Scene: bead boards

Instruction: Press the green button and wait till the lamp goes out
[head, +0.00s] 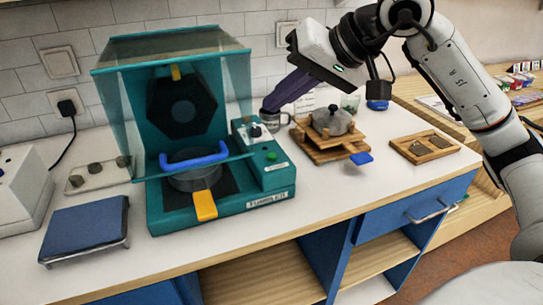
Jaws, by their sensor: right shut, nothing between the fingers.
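A dark knob with a pale base (255,131) is higher on the same panel. I cannot make out a lamp for certain. My right gripper (267,110) is shut and empty, its dark purple fingers pointing down and left. Its tips are above and behind the green part, apart from it in the picture. My left gripper is out of view.
A wooden stand with a grey lidded pot (332,121) and a wooden tray (424,147) are to the right. A blue pad (86,226) lies at left. The counter's front right is clear.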

